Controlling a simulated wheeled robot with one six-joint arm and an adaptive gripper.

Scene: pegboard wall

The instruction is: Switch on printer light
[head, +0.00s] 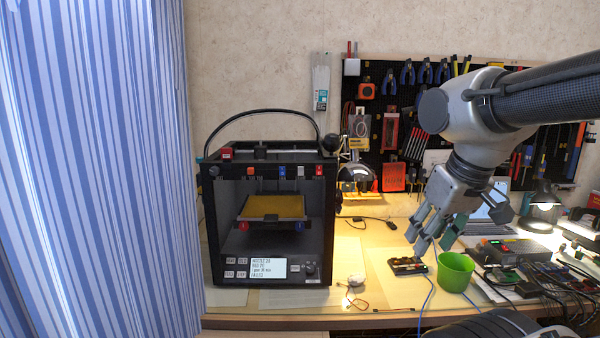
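The black box-shaped 3D printer (326,230) stands upright on the bench, left of centre in the head view. Its front is open, with a yellow plate (274,207) inside. A row of small coloured switches runs along its top front bar, among them a blue switch (282,171) and an orange one (250,171). A lit screen (267,268) with buttons around it is low on the front. Which control works the light cannot be told. My gripper (432,238) hangs well to the right of the printer, above the bench. Its fingers look spread, with nothing clearly held.
A green cup (455,272) stands below my gripper, beside a small black device (407,266). Cables and electronics crowd the bench's right end. A tool pegboard (440,107) is on the wall behind. A striped curtain (95,170) fills the left. Bench between printer and gripper is mostly clear.

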